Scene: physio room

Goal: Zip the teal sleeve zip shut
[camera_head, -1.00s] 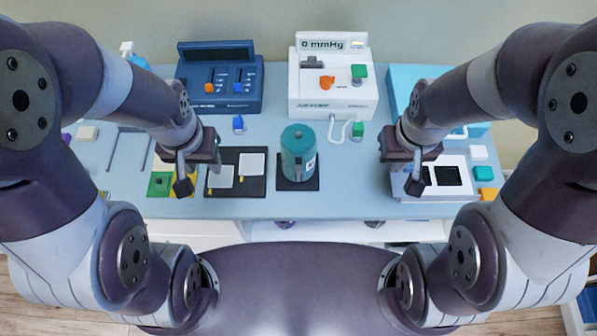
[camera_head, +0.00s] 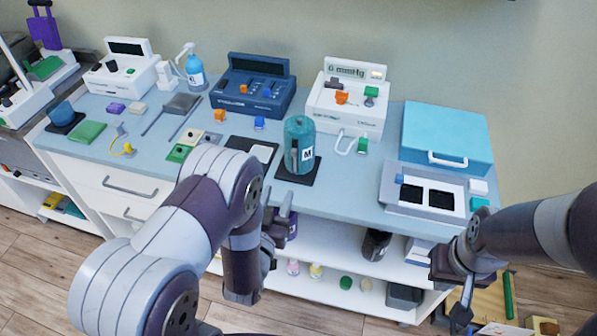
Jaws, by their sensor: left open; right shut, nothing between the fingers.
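The teal sleeve (camera_head: 299,132) is an upright cylinder with a white "M" label, standing on a black mat (camera_head: 297,177) near the front middle of the bench. A small dark mark shows on its front left of the label; I cannot tell the zip's slider or how far it is closed. My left gripper (camera_head: 280,222) is open, in front of the bench edge and below the sleeve in the picture, apart from it. My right gripper (camera_head: 462,306) is shut and empty, low at the right in front of the bench, far from the sleeve.
Behind the sleeve stand a blue device (camera_head: 252,88) and a white gauge device (camera_head: 345,105). A turquoise case (camera_head: 446,135) and a white tray (camera_head: 400,208) with dark wells lie right. Shelves (camera_head: 335,238) with small items are below. My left arm covers part of the bench front.

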